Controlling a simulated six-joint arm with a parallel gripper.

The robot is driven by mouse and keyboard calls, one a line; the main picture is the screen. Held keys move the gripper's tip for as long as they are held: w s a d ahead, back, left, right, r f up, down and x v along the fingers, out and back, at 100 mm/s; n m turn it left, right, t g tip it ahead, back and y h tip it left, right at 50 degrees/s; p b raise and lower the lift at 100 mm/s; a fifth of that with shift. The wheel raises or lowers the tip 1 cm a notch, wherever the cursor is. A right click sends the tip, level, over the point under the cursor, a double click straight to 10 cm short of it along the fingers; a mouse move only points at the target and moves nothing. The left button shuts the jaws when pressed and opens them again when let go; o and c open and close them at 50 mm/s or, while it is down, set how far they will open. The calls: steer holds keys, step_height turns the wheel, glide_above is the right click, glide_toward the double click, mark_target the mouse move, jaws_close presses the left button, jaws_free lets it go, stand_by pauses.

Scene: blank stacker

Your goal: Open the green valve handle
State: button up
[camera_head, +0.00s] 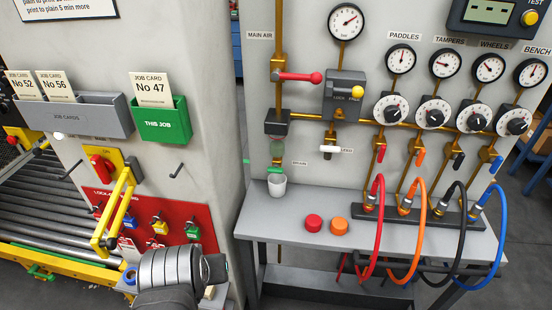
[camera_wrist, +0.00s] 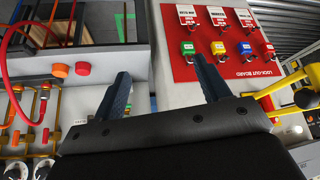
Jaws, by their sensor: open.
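The green valve handle (camera_head: 264,171) is a small lever below the greenish bowl (camera_head: 278,148), at the lower left of the grey panel in the head view. It sits just above a white cup (camera_head: 277,185). My gripper (camera_head: 222,268) is low at the bottom of the head view, left of the grey bench and well below the handle. In the wrist view my two dark blue fingers (camera_wrist: 162,80) are spread wide apart with nothing between them. I cannot make out the green handle in the wrist view; the left finger may hide it.
A red button (camera_head: 313,222) and an orange button (camera_head: 339,226) sit on the bench (camera_head: 262,222). Coloured hoses (camera_head: 417,235) loop off its front edge.

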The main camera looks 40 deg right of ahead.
steer(key=w+d+f+m+t+h, duration=0.2)
steer(key=w+d+f+t+h, duration=0.15)
steer(key=w+d, duration=0.8)
steer(key=m+t+h, duration=0.2)
steer(key=t+h, duration=0.2)
steer(key=h, duration=0.3)
glide_toward(275, 172)
steer(key=x, duration=1.1)
steer(key=shift+a, duration=0.1)
steer(key=c, duration=1)
